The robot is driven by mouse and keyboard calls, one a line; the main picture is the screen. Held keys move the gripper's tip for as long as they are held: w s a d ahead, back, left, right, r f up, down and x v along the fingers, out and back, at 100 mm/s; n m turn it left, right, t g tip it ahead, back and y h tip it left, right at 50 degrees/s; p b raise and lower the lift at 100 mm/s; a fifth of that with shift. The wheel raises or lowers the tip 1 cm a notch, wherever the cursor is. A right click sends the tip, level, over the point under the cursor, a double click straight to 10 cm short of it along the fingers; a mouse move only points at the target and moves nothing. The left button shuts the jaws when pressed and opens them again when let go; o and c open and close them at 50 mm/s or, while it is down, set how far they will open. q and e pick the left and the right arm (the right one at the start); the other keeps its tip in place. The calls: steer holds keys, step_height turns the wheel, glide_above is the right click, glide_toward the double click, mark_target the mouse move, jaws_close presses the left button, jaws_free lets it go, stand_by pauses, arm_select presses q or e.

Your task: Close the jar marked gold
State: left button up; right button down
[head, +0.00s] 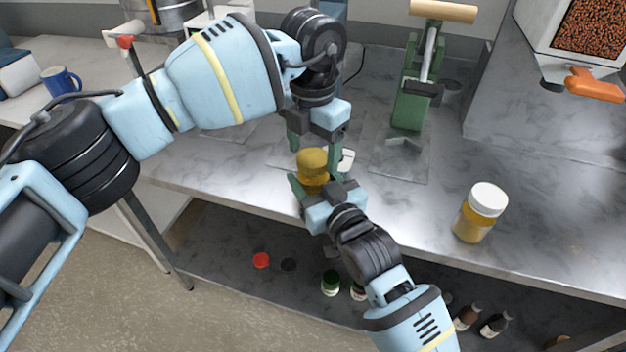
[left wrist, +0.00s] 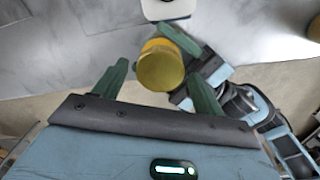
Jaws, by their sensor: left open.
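The jar with the gold lid (head: 312,161) is at the front edge of the counter, its lower part partly hidden by my right gripper (head: 316,180). The right fingers lie on both sides of the jar body and appear shut on it. The gold lid is on top of the jar; I cannot tell how tightly it sits. In the left wrist view the lid (left wrist: 160,68) is seen from above. My left gripper (head: 314,143) is open above and behind the lid, its fingers apart; in the left wrist view the lid lies between and beyond the fingertips (left wrist: 157,80).
A jar with a white lid and yellow contents (head: 480,212) stands on the counter to the right. A green press (head: 416,85) stands behind. A dispenser with an orange handle (head: 594,85) is at the back right. Small bottles (head: 331,283) are on the lower shelf.

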arm_select(q)
steer(key=shift+f, duration=0.25)
steer(key=c, duration=1)
steer(key=o, duration=1.2)
step_height(320, 180, up, 12)
steer(key=shift+r, duration=0.1)
arm_select(e)
steer(key=shift+c, duration=1.9)
jaws_free()
